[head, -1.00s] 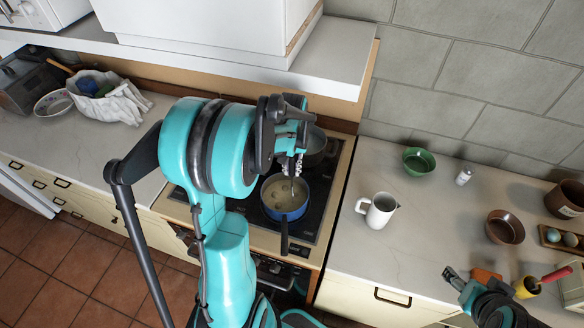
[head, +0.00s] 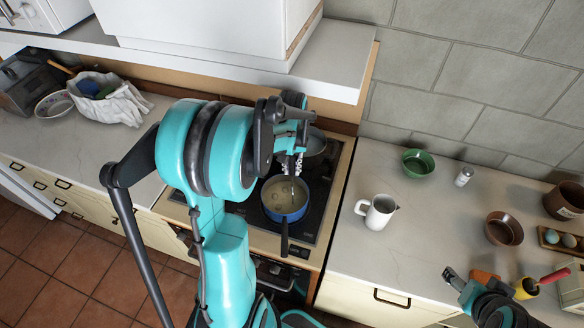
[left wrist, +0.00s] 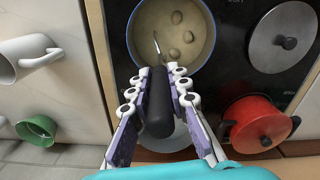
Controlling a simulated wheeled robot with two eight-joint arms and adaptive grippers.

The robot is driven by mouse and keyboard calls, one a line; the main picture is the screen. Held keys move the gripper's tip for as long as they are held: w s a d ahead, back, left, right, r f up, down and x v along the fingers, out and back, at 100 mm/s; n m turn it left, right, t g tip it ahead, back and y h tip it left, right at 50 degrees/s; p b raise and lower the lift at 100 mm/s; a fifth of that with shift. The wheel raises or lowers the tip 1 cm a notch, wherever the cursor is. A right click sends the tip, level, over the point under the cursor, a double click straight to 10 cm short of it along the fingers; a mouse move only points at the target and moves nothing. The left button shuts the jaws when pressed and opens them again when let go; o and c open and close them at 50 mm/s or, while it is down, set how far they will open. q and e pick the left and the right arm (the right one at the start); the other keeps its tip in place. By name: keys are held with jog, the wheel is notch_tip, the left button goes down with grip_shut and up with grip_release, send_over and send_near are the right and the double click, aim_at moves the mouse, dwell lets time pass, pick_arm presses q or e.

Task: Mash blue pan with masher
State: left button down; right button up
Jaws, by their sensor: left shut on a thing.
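The blue pan (head: 287,216) stands on the stove with its dark handle toward me. It holds pale food with several round lumps, and its blue rim also shows in the left wrist view (left wrist: 205,62). My left gripper (head: 293,160) is above the pan's far side. In the left wrist view, my left gripper (left wrist: 157,82) is shut around the black handle of the masher (left wrist: 158,115). The masher's thin metal shaft reaches down into the food; its head is hidden there. My right gripper (head: 462,283) is at the lower right, partly in view, its jaws unclear.
A red pot (left wrist: 258,122) and a grey lid (left wrist: 283,38) are beside the pan on the stove. A white pitcher (head: 378,211), green bowl (head: 418,163) and brown bowl (head: 503,229) stand on the right counter. A shelf (head: 335,62) overhangs the stove's back.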

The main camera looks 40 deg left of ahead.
pick_arm(q)
jog(key=shift+r, duration=0.5)
jog(key=shift+a+f, duration=0.1)
jog(key=a, duration=0.3)
jog(key=shift+d, duration=0.1)
jog(key=shift+f+b, duration=0.15)
jog(key=shift+b, duration=0.15)
jog(key=shift+f+b, duration=0.85)
jog(key=shift+f, duration=0.15)
